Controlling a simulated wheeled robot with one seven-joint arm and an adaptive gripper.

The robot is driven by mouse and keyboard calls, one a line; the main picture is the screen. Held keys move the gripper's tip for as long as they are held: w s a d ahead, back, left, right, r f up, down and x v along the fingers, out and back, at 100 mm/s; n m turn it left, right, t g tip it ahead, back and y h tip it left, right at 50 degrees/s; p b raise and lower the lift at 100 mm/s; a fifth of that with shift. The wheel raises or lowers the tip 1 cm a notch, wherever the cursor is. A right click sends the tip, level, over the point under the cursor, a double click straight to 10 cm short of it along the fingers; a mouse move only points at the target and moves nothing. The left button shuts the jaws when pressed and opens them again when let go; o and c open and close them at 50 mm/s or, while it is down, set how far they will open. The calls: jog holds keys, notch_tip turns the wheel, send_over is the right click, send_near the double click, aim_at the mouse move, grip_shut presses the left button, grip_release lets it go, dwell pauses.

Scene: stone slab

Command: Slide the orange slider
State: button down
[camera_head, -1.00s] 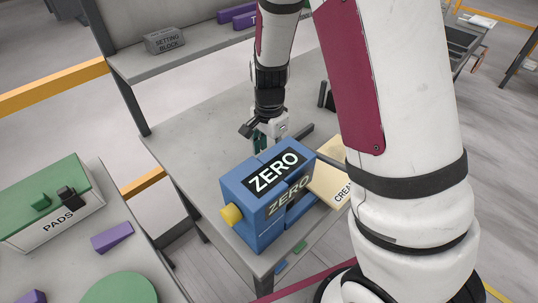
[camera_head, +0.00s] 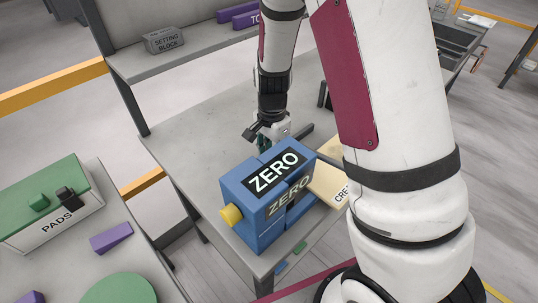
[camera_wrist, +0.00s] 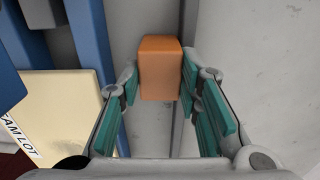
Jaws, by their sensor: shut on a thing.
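The orange slider (camera_wrist: 160,68) shows in the wrist view as an upright orange block between the fingertips of my gripper (camera_wrist: 158,82). The teal finger pads stand on both sides of it, and the gripper is shut on it. In the head view my gripper (camera_head: 268,140) is down behind the blue box marked ZERO (camera_head: 262,200), which hides the slider and the fingertips. A grey rail or strip (camera_wrist: 158,130) runs beneath the slider in the wrist view.
The blue ZERO box has a yellow knob (camera_head: 231,215) on its left end. A cream box (camera_head: 328,186) stands to its right. The grey slab (camera_head: 190,140) is clear to the left. A shelf with a setting block (camera_head: 164,40) is behind.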

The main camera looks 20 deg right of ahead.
jog(key=w+d, duration=0.1)
jog(key=d, duration=0.1)
jog(key=w+d+b, duration=0.1)
jog(key=d, duration=0.2)
jog(key=w+d+b, duration=0.1)
jog(key=d, duration=0.2)
jog(key=shift+w, duration=0.2)
jog(key=c, duration=1.2)
grip_release()
jog(key=shift+o, duration=0.2)
jog(key=shift+r, duration=0.1)
notch_tip(320, 180, up, 12)
jog(key=shift+s, duration=0.1)
